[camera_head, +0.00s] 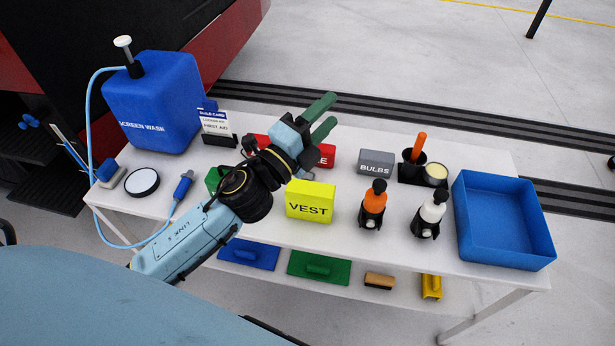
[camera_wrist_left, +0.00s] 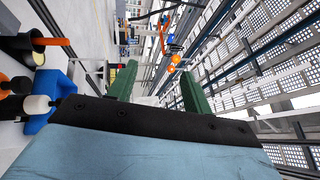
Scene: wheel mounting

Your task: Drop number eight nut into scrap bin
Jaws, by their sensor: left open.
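My left gripper (camera_head: 326,117) reaches over the white table from the left, with its green fingers apart and empty. Its fingers also show in the left wrist view (camera_wrist_left: 157,88), with a gap and nothing between them. A blue open tray (camera_head: 503,222) sits at the right end of the table and looks empty. I see no nut in either view, and nothing is marked as a scrap bin. My right gripper is in neither view.
The white table (camera_head: 335,237) holds a blue screen wash container (camera_head: 155,100), a yellow vest box (camera_head: 310,202), a grey bulbs box (camera_head: 376,163), an orange-topped bottle (camera_head: 374,203) and a white-topped bottle (camera_head: 431,212). A lower shelf holds brushes.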

